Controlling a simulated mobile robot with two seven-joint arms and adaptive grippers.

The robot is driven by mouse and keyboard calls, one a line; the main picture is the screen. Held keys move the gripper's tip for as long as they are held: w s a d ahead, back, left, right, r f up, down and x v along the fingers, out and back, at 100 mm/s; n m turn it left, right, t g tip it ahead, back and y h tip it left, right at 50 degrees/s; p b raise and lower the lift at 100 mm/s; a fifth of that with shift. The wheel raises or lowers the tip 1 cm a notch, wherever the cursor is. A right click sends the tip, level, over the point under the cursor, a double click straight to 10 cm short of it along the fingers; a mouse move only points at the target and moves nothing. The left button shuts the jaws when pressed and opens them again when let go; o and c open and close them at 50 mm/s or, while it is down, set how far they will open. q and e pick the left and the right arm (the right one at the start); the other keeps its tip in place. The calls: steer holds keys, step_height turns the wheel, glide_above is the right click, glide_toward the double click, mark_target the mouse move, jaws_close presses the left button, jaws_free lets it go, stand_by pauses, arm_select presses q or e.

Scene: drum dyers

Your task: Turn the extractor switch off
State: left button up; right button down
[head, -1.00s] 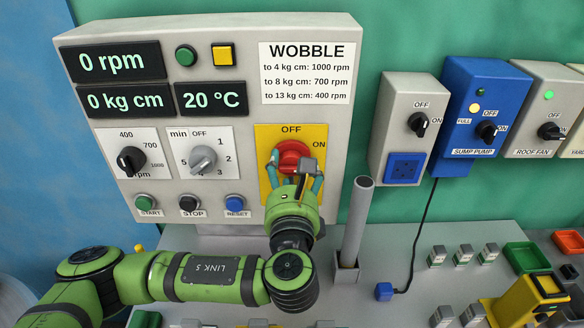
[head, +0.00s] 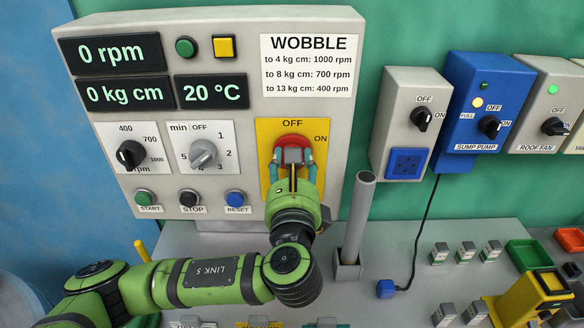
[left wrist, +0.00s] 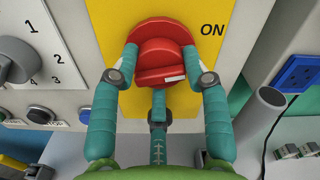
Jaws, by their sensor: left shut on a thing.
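A red rotary switch (head: 291,140) sits on a yellow plate (head: 266,130) at the lower right of the grey control panel. The plate reads OFF at the top and ON at the right. My right gripper is not in view.
A grey upright tube (head: 358,220) stands just right of my left gripper. The panel's dials and START, STOP and RESET buttons (head: 236,198) are to the left. A grey switch box (head: 400,110) and a blue SUMP PUMP box (head: 480,70) hang at the right.

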arm_select(q)
steer(key=n, duration=0.2)
steer(key=n+b, duration=0.1)
steer(key=n, duration=0.2)
steer(key=n+b, duration=0.1)
steer(key=n, duration=0.2)
steer(key=shift+s+d+f, duration=0.1)
steer(key=shift+d+f, duration=0.15)
steer(key=n+b, duration=0.1)
steer(key=n, duration=0.4)
steer(key=shift+r, duration=0.15)
steer(key=shift+r+n, duration=0.2)
steer(key=shift+n, duration=0.9)
steer(key=shift+r, duration=0.1)
steer(key=o, duration=0.9)
steer(key=shift+o, duration=1.1)
steer(key=shift+d, duration=0.15)
